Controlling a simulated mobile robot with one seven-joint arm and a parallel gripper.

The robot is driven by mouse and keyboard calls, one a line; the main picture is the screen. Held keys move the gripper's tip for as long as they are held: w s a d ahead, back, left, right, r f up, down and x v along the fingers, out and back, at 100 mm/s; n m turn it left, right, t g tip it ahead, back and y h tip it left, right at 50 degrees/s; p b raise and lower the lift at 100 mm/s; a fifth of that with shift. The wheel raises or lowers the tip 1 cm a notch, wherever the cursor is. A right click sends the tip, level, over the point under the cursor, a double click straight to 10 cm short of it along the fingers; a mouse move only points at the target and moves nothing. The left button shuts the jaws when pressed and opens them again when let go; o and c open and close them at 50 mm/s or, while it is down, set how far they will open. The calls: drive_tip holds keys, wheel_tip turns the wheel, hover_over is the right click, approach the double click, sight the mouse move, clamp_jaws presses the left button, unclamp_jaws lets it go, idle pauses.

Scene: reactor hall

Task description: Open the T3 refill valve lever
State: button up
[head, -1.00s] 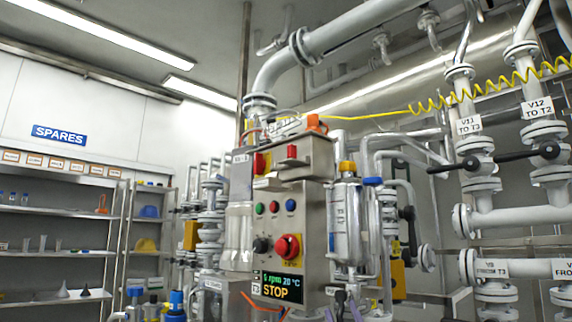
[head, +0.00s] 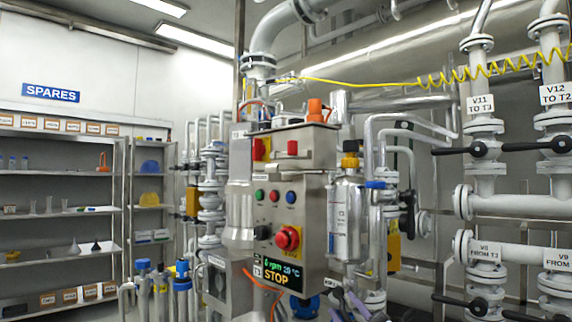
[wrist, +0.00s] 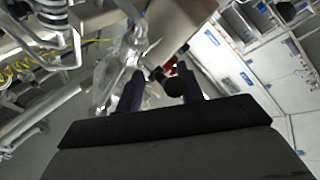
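The pipe labelled "V11 TO T3" (head: 480,105) stands at the right of the head view. Its black valve lever (head: 455,151) points left from the round hub, level and across the upright pipe. Another valve, labelled "V8 FROM T3" (head: 485,251), sits below with its own black lever (head: 455,300). My gripper (wrist: 157,72) shows only in the wrist view, with two dark fingers spread apart. A black round knob (wrist: 175,87) appears between or beyond the fingers; I cannot tell its distance. I cannot identify the V11 lever in the wrist view.
A steel control box (head: 285,215) with buttons and a red knob stands mid-view. A metal vessel (head: 346,220) is right of it. A "V12 TO T2" pipe (head: 555,95) with a similar lever stands beside V11. A coiled yellow hose (head: 500,76) crosses above the levers. Shelves (head: 60,210) stand left.

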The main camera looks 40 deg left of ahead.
drive_tip(key=shift+d+r+n+g+h+p, duration=0.25)
drive_tip(key=shift+r+n+g+h+p, duration=0.4)
drive_tip(key=shift+p, duration=2.35)
drive_tip(key=shift+d+r+n+g+h+p, duration=0.35)
drive_tip(key=shift+h+p, duration=0.6)
drive_tip(key=shift+p, duration=2)
drive_tip(key=r+g+h+p, duration=0.1)
drive_tip(key=g+h+p, duration=0.1)
drive_tip(key=p, duration=0.8)
drive_tip(key=shift+r+n+h+p, duration=0.2)
drive_tip(key=shift+n+h+p, duration=0.2)
drive_tip(key=shift+h, duration=0.1)
drive_tip(key=f+b+v, duration=0.1)
drive_tip(key=b+v, duration=0.4)
drive_tip(key=v, duration=0.9)
drive_tip(key=s+a+r+m+t+y+p, duration=0.1)
drive_tip(key=s+a+r+m+t+y, duration=0.1)
drive_tip(key=s+a+r, duration=0.3)
drive_tip(key=s+a+r+m+t+y+p, duration=0.2)
drive_tip(key=s+a+r+y, duration=0.3)
drive_tip(key=a+r, duration=0.6)
wheel_tip(320, 180, up, 4)
drive_tip(key=shift+a+f+m+t, duration=0.1)
drive_tip(key=shift+a+m+t, duration=0.15)
drive_tip(key=shift+m+t, duration=0.4)
